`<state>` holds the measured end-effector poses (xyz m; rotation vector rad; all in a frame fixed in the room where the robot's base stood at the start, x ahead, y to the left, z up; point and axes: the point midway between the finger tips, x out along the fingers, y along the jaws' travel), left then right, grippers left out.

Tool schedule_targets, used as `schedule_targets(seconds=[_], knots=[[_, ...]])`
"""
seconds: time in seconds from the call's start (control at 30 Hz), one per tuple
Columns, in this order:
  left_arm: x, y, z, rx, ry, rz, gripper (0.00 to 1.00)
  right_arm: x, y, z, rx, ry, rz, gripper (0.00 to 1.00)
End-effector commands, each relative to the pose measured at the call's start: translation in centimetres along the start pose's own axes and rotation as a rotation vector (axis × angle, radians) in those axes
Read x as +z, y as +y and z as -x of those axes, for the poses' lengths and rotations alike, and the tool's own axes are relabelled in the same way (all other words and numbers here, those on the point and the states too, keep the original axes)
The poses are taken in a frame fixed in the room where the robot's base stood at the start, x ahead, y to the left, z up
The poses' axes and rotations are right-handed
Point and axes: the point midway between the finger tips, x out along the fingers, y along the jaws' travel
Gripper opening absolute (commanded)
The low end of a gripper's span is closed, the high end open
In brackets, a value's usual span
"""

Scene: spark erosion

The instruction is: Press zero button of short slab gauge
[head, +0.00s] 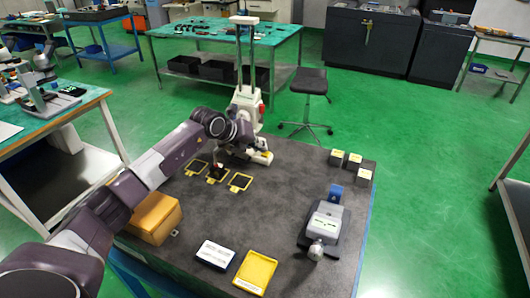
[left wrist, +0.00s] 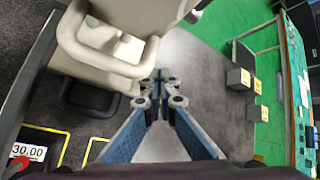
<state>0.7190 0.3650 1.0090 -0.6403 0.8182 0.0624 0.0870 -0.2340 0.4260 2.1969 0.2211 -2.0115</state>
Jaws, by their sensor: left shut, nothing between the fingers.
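I cannot tell for sure which device is the short slab gauge. A pale, rounded body (left wrist: 110,45) fills the upper left of the left wrist view, close to my fingers. A small readout of 30.00 (left wrist: 28,150) shows there at the lower left, by a red part. My left gripper (left wrist: 160,84) is shut and empty above the slab. In the head view my left wrist partly hides the slab's far side. My right gripper is not in view.
Three yellow-framed pads, one of them here (head: 240,182), lie near my left wrist. A grey device (head: 325,222), small blocks (head: 337,157), a yellow box (head: 153,218), a yellow tray (head: 256,272) and a white-topped case (head: 215,254) also stand on the slab. Its middle is clear.

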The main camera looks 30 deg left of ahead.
Motion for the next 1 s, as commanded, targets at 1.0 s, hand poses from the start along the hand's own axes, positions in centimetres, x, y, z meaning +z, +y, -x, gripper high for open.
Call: schedule_targets(seconds=[1.0], knots=[[-0.64, 0.60, -0.72, 0.003, 0.004, 0.000, 0.00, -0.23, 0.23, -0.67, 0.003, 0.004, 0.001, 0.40]])
